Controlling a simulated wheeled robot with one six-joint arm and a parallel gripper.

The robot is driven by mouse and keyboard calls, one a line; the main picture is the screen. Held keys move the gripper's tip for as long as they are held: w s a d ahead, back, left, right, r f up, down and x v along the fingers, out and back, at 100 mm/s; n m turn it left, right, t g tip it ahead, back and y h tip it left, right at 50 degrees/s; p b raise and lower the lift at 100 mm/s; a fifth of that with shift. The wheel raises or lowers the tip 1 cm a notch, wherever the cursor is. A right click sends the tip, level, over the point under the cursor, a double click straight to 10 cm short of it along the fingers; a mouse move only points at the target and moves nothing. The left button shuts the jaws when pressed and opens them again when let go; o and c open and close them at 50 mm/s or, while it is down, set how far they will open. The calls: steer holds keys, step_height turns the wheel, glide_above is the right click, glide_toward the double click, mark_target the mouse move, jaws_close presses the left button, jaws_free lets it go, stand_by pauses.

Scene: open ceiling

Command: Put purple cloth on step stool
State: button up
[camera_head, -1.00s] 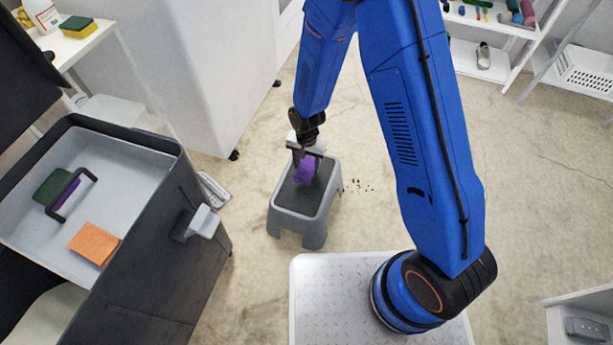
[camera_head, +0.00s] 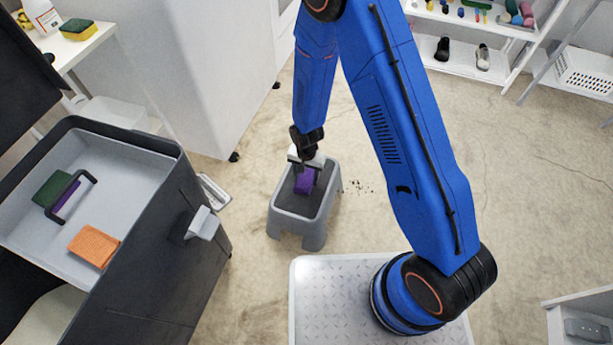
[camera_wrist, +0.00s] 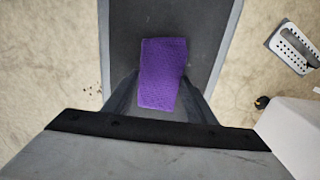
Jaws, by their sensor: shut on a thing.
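The purple cloth (camera_head: 303,181) is between the fingers of my gripper (camera_head: 304,167), over the dark top of the grey step stool (camera_head: 319,207). In the wrist view the purple cloth (camera_wrist: 163,72) lies between the two dark fingers of my gripper (camera_wrist: 160,98), which is shut on it. The step stool (camera_wrist: 120,25) fills the middle of that view beneath the cloth. The cloth is at or just above the stool top; I cannot tell whether it touches.
A grater-like object (camera_wrist: 292,49) lies on the floor beside the stool. Dark crumbs (camera_head: 359,187) lie on open floor to the right.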

steer(key=shift+f, duration=0.15)
steer(key=o, duration=1.1)
steer(key=shift+c, duration=0.2)
step_height(320, 180, up, 12)
steer(key=shift+r, duration=0.2)
steer(key=shift+r, duration=0.1)
step_height(320, 180, up, 13)
steer(key=t, duration=0.1)
glide_above(307, 177)
steer(key=d, duration=0.7)
steer(key=s+d+r+n+t, duration=0.15)
steer(key=s+d+r, duration=0.25)
steer(key=d+r, duration=0.5)
steer(key=s+d+r+n+t, duration=0.1)
steer(key=s+d+r, duration=0.4)
steer(key=s+r, duration=0.3)
steer(key=s+d+r+n+t, duration=0.1)
steer(key=s+d+r, duration=0.5)
steer(key=s, duration=0.5)
step_height(307, 177, up, 2)
steer(key=shift+s+n, duration=0.35)
steer(key=shift+s, duration=0.05)
